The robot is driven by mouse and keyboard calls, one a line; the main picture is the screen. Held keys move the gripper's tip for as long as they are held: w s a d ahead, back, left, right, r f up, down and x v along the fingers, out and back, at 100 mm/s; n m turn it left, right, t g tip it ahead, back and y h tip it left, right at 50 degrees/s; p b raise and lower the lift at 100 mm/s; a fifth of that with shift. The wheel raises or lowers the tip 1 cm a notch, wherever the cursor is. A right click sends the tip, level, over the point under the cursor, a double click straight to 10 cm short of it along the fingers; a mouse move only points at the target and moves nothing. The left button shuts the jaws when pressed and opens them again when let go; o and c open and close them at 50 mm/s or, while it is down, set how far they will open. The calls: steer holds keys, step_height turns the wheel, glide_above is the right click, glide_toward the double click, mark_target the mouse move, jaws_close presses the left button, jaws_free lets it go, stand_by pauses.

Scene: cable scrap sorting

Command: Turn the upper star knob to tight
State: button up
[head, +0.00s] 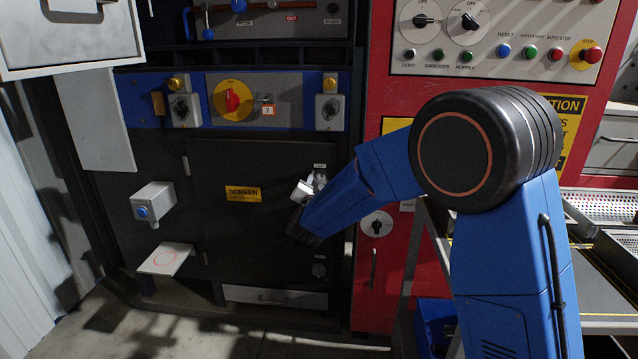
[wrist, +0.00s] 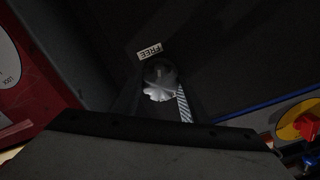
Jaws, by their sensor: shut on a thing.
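The upper star knob (wrist: 158,93) is a pale grey lobed knob on the dark screen door, partly hidden by my gripper in the wrist view. A small white label (wrist: 150,52) reading FREE, upside down in that view, sits beside it. My gripper (head: 308,188) is at the right side of the door in the head view, shut on the upper star knob. The knob's turn angle is hard to tell. A lower dark star knob (head: 319,270) with a small label above it is below my gripper, clear of it.
The dark door bears a yellow SCREEN label (head: 243,194). Above it are a red-and-yellow rotary switch (head: 232,99) and two grey latch boxes at either side. A red cabinet (head: 378,285) with a lock dial (head: 377,224) stands close on the right.

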steer(key=m, duration=0.4)
steer(key=shift+d+f+m, duration=0.1)
steer(key=shift+m, duration=0.2)
steer(key=m, duration=0.3)
steer(key=shift+m, duration=0.3)
steer(key=m, duration=0.4)
steer(key=shift+f+m, duration=0.1)
steer(key=shift+m, duration=0.2)
steer(key=m, duration=0.4)
steer(key=shift+f+m, duration=0.1)
steer(key=shift+m, duration=0.2)
steer(key=m, duration=0.7)
steer(key=shift+f, duration=0.1)
steer(key=m, duration=0.4)
steer(key=shift+m, duration=1.9)
steer(key=shift+a, duration=0.2)
